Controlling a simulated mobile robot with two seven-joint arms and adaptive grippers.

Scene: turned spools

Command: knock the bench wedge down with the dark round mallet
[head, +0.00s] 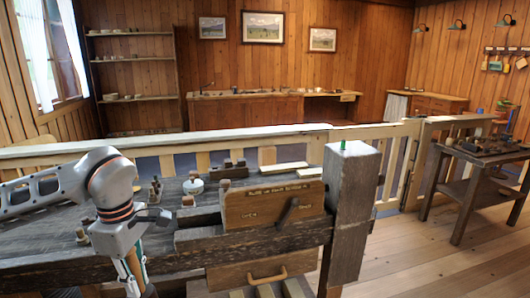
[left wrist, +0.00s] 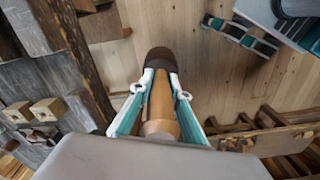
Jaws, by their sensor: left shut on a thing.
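My left gripper (head: 134,272) reaches down in front of the bench at the lower left of the head view. In the left wrist view my left gripper (left wrist: 158,88) is shut on the wooden handle of the mallet (left wrist: 157,57), whose dark round end shows beyond the fingertips. The mallet's handle is mostly hidden by the gripper in the head view. A small green-topped piece, possibly the bench wedge (head: 343,146), stands up from the top of the thick grey post at the bench's right end. It is well to the right of my left gripper and apart from it.
The dark wooden bench (head: 75,268) carries small wooden blocks, a white round pot (head: 193,187) and a signed board (head: 272,203) with a dark handle. A pale railing (head: 230,138) runs behind it. A side table (head: 480,165) stands at right. Plank floor is clear between.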

